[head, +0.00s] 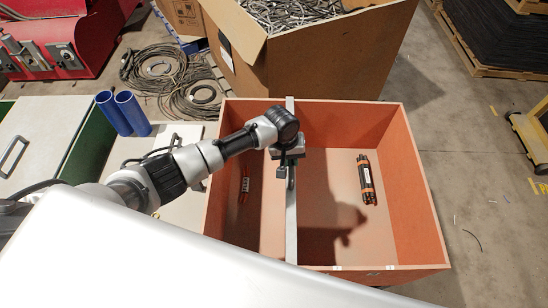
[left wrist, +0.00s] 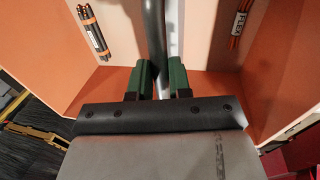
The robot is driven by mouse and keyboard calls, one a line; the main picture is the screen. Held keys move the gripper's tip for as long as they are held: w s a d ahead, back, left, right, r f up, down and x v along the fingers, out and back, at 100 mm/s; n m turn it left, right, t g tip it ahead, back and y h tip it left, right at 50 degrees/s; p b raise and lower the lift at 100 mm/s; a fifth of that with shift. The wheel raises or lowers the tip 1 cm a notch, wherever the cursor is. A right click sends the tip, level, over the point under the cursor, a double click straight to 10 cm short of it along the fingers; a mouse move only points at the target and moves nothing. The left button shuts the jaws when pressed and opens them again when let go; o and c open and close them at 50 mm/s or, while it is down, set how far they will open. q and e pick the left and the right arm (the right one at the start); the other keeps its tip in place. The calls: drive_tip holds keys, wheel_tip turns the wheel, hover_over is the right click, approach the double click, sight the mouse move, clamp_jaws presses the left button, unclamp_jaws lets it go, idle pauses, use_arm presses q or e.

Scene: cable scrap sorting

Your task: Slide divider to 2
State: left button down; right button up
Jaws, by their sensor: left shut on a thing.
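The divider (head: 291,225) is a grey upright panel. It stands across an orange open box (head: 425,215) from back to front, left of the box's middle. My left gripper (head: 288,165) is over the divider's top, about midway along it. In the left wrist view its green fingers (left wrist: 161,80) are shut around a dark bar (left wrist: 154,35) at the divider, whose pale edge shows beside the bar. Small pale marks (head: 336,268) sit on the box's front rim, right of the divider's front end; their numbers are too small to read. My right gripper is not in view.
A black cable bundle with orange ends (head: 367,180) lies in the wider right compartment. A smaller bundle (head: 244,189) lies in the narrow left compartment. A large cardboard box of scrap cable (head: 320,62) stands behind. Blue cylinders (head: 131,113) stand to the left.

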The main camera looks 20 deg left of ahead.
use_arm(q)
drive_tip(key=w+d+b, duration=0.1)
drive_tip(key=w+d, duration=0.1)
drive_tip(key=d, duration=0.6)
drive_tip(key=shift+w+d+b, duration=0.25)
drive_tip(key=shift+d+b, duration=0.1)
drive_tip(key=shift+d, duration=0.05)
drive_tip(key=c, duration=1.1)
unclamp_jaws()
drive_tip(key=shift+o, duration=0.2)
wheel_tip(320, 180, up, 11)
drive_tip(key=a, duration=0.2)
drive_tip(key=shift+s+f, duration=0.15)
drive_tip(key=shift+s, duration=0.1)
